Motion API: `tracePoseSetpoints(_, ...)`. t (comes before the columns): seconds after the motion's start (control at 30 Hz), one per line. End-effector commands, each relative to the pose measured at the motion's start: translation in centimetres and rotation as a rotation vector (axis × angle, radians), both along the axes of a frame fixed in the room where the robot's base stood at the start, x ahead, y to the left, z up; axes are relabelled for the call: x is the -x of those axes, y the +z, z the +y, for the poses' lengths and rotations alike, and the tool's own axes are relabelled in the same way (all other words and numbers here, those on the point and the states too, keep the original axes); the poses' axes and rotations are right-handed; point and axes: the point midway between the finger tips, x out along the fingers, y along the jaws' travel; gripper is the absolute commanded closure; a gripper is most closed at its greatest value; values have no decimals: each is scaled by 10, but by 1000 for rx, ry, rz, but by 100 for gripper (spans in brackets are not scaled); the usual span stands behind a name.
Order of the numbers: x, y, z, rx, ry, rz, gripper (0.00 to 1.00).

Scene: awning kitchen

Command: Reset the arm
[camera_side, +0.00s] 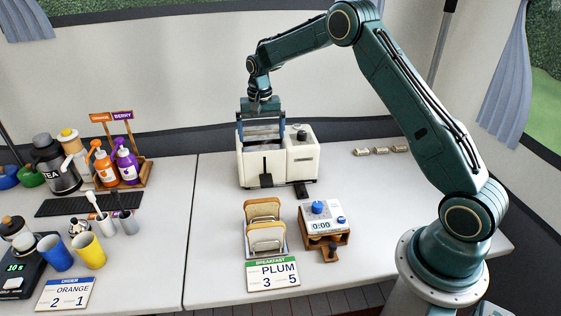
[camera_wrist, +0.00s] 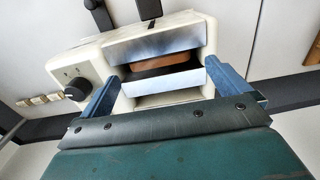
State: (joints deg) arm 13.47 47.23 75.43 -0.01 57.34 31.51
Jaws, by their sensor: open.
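My arm reaches over from the right in the side view. My gripper (camera_side: 262,112) points down above the white toaster (camera_side: 262,166). In the wrist view my gripper (camera_wrist: 172,85) is open, with one blue finger on each side of the toaster's slot area. A brown slice of bread (camera_wrist: 155,73) shows inside the slot between metal plates. The fingers appear close to the toaster's top; I cannot tell whether they touch it. Nothing is seen held between them.
In front of the toaster stand a rack with bread slices (camera_side: 264,228), a timer (camera_side: 322,214) on a wooden stand and a breakfast card (camera_side: 273,274). Bottles (camera_side: 105,168), cups (camera_side: 89,250) and a scale (camera_side: 22,280) fill the left table. Small blocks (camera_side: 380,151) lie right of the toaster.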

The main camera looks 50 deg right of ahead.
Motion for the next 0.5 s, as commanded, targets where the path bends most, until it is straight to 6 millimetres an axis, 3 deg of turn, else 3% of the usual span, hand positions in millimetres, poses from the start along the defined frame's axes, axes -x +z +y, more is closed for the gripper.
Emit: tracePoseSetpoints(0.5,0,4,0,0,0,0,0)
